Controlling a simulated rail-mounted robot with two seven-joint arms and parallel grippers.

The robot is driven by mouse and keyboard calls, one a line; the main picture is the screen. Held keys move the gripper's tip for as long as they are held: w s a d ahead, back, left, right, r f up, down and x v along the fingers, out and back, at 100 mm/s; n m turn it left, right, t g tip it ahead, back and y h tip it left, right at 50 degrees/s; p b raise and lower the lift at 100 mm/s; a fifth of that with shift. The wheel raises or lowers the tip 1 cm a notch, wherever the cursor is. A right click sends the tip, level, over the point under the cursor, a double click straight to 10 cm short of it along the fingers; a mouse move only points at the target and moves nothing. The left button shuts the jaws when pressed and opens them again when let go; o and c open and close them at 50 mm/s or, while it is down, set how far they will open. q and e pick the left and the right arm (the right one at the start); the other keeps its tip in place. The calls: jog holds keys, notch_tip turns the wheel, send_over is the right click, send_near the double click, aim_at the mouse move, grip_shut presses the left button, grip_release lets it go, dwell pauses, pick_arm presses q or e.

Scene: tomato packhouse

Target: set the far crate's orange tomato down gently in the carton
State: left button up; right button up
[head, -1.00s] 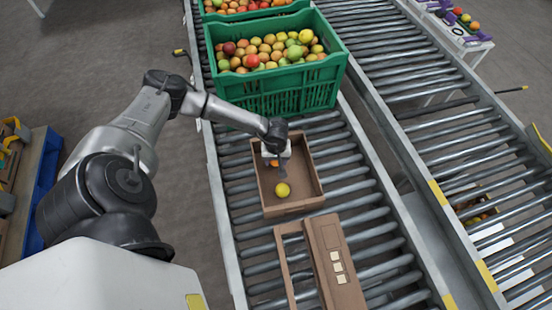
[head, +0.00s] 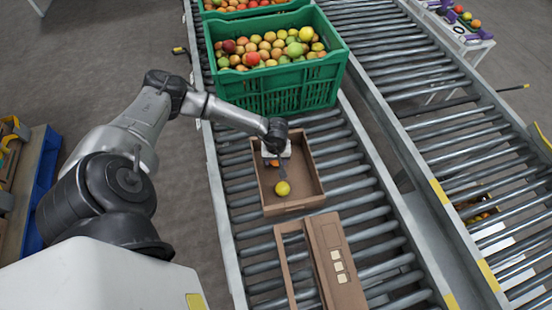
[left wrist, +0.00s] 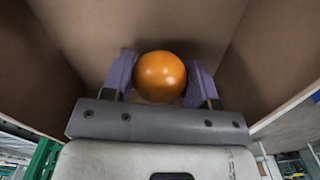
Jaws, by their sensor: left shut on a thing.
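The orange tomato (left wrist: 160,76) is held between the purple fingers of my left gripper (left wrist: 161,84), which is shut on it. In the head view the tomato is mostly hidden under my left gripper (head: 275,165). Both are inside the back part of the open brown carton (head: 294,208), whose walls and floor (left wrist: 80,55) surround them in the left wrist view. I cannot tell whether the tomato touches the floor. A yellow tomato (head: 282,188) lies in the carton in front of the gripper. My right gripper is not in view.
A green crate (head: 290,98) full of mixed tomatoes stands behind the carton, with another green crate (head: 262,12) beyond it. A brown cardboard piece with a frame (head: 335,262) lies in front on the rollers. A second roller conveyor (head: 440,130) runs on the right.

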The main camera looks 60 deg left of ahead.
pick_arm(q)
jog(key=o, duration=0.8)
jog(key=shift+c, duration=0.4)
jog(key=shift+c, duration=1.3)
jog(key=shift+r, duration=0.15)
jog(key=shift+r+p, duration=1.2)
jog(key=shift+r, duration=0.15)
jog(key=shift+r+p, duration=1.6)
jog(key=shift+r, duration=0.45)
